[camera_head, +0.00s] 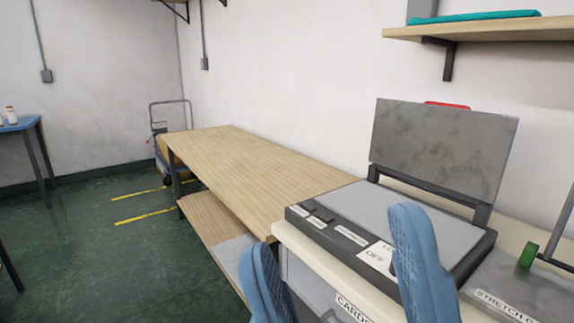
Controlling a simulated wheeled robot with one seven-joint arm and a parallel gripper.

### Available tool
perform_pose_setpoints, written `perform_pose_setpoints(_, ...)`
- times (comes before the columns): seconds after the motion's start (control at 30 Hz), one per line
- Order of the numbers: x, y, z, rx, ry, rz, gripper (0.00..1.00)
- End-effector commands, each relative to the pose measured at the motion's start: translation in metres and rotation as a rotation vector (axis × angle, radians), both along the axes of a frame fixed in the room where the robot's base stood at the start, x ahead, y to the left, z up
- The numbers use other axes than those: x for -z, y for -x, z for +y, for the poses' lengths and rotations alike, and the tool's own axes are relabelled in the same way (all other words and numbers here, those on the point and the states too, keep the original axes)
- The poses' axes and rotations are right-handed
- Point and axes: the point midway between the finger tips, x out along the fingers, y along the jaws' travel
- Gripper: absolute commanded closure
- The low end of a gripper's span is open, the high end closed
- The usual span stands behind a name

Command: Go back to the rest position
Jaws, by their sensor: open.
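My gripper (338,268) shows at the bottom of the head view as two blue ribbed fingers set wide apart. It is open, and nothing shows between the fingers except the bench front and machine edge behind them. The right finger covers part of a flat grey machine (365,205) with a dark frame and a raised grey lid (440,150). I cannot tell the distance between the finger and the machine. The rest of my arm is out of view.
A long, bare wooden table (235,165) runs along the wall, with a lower shelf (205,225). A wall shelf (500,28) holds a teal item. A trolley (165,150) stands at the far end. A blue table (20,124) is at left. Green floor (90,260) is open.

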Motion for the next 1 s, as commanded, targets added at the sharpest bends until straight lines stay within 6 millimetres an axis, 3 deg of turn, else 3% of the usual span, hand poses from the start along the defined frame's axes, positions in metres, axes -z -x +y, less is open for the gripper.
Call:
perform_pose_setpoints(0.23,0.069,0.0,-0.047,0.054,-0.114,0.401,0.39)
perform_pose_setpoints(0.47,0.14,0.026,-0.088,0.105,-0.182,0.757,0.39)
perform_pose_setpoints(0.67,0.198,0.071,-0.124,0.154,-0.21,1.061,0.39)
perform_pose_setpoints(0.8,0.231,0.112,-0.149,0.193,-0.215,1.264,0.39)
perform_pose_setpoints(1.0,0.258,0.161,-0.178,0.239,-0.207,1.478,0.39)
